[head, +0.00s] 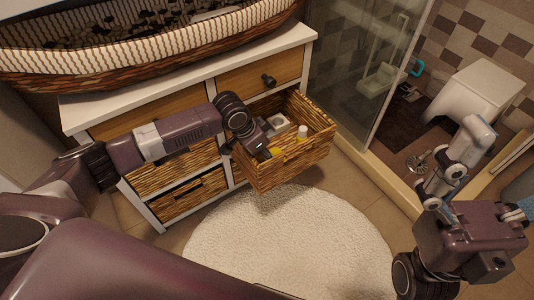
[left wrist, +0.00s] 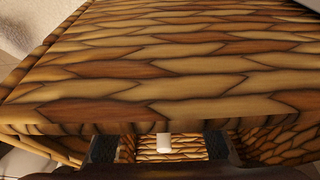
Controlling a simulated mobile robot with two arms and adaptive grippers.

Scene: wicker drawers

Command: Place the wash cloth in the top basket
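A woven wicker basket (head: 290,168) is pulled out of the white cabinet, under its upper drawer. My left gripper (head: 258,150) is at the basket's left side, over its rim. In the left wrist view the wicker wall (left wrist: 160,75) fills most of the picture. The dark fingers of my left gripper (left wrist: 160,150) stand apart at the bottom, with a small white object (left wrist: 163,143) showing between them. I cannot tell if they touch the wicker. My right gripper (head: 425,285) is low at the right; its fingers cannot be made out. I cannot identify a wash cloth.
The basket holds a white bottle (head: 302,131) and other small items. A large patterned basket (head: 150,60) stands on the white cabinet top (head: 290,42). More wicker baskets (head: 190,195) sit below. A round white rug (head: 290,245) covers the floor. A glass shower panel (head: 350,70) stands right.

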